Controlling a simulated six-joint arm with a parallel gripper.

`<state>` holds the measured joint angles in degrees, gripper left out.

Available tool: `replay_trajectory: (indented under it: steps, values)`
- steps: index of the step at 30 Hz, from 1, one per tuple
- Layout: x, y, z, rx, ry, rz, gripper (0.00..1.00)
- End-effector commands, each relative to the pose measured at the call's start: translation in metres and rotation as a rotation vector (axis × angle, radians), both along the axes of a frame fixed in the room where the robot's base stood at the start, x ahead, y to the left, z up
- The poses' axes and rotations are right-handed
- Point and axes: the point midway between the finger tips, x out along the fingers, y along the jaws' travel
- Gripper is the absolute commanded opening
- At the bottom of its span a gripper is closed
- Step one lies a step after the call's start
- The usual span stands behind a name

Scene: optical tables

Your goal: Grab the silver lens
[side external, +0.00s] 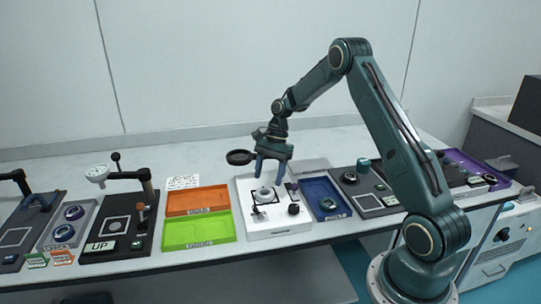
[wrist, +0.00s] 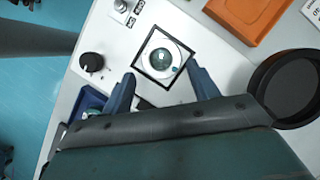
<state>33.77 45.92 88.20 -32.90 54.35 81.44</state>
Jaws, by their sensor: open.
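The silver lens (wrist: 163,57) looks like a round glass disc with a pale silver rim. It lies inside a black square frame (wrist: 141,68) on a white instrument. In the side external view the lens (side external: 263,193) is small, on top of the white instrument (side external: 278,230). My gripper (side external: 270,178) is above the instrument, fingers pointing down. In the wrist view my gripper (wrist: 161,74) is open and empty, its two blue fingers apart on either side of the frame's near edge. I cannot tell the exact height of the fingertips above the lens.
A black knob (side external: 293,209) stands on the instrument. A blue tray (side external: 341,212) is close on the right; orange (side external: 197,199) and green (side external: 198,231) trays are on the left. A black round piece (side external: 240,157) sits beside my wrist. More instruments line both sides.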

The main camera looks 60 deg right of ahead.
Motion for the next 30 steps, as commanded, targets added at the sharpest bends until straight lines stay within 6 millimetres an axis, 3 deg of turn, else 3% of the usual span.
replay_trajectory:
  steps: [13, 30]
  values:
    - [0.001, 0.017, -0.042, 0.001, 0.001, 0.002, 0.60]
    - [0.001, 0.018, -0.044, 0.000, 0.000, 0.000, 0.60]
